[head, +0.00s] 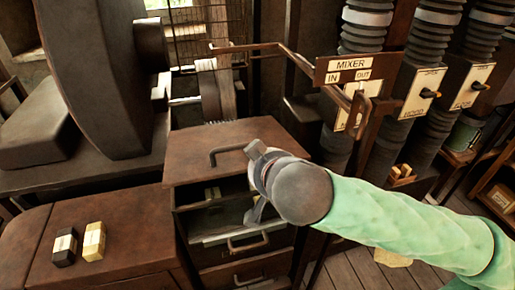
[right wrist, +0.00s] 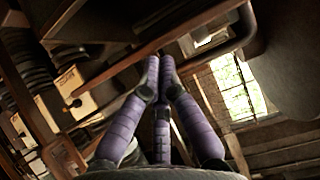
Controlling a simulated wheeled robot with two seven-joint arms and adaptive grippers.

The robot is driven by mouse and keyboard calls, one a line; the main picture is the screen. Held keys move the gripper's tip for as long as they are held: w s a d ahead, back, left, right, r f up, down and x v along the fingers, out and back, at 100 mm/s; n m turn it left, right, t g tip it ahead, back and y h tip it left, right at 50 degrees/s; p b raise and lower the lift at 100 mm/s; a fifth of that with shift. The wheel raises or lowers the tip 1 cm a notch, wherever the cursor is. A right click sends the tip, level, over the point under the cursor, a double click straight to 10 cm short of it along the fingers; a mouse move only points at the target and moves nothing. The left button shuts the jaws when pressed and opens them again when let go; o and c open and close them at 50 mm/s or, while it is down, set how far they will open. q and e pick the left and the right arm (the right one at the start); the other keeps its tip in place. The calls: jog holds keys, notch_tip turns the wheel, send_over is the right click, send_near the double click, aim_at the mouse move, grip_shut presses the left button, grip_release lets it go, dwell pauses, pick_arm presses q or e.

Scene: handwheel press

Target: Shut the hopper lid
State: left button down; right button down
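The hopper lid seems to be the flat brown panel (head: 195,148) with a bent bar handle on top of the cabinet in the middle of the head view. Contact with the panel cannot be told. The right wrist view shows its purple fingers (right wrist: 160,62) with two tips close together and nothing seen between them. My left gripper is not in view.
Drawers with bar handles (head: 248,244) are under the opening. A MIXER sign (head: 350,66) and its lever frame stand behind at right, near my arm. Black and yellow blocks (head: 94,241) lie on the left bench top. A big dark wheel (head: 98,75) stands at back left.

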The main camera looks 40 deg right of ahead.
notch_tip(320, 180, down, 10)
jog(key=s+a+b, duration=0.1)
jog(key=b, duration=0.3)
jog(key=shift+s+r+b, duration=0.2)
jog(key=shift+s+b, duration=0.2)
jog(key=shift+a, duration=0.1)
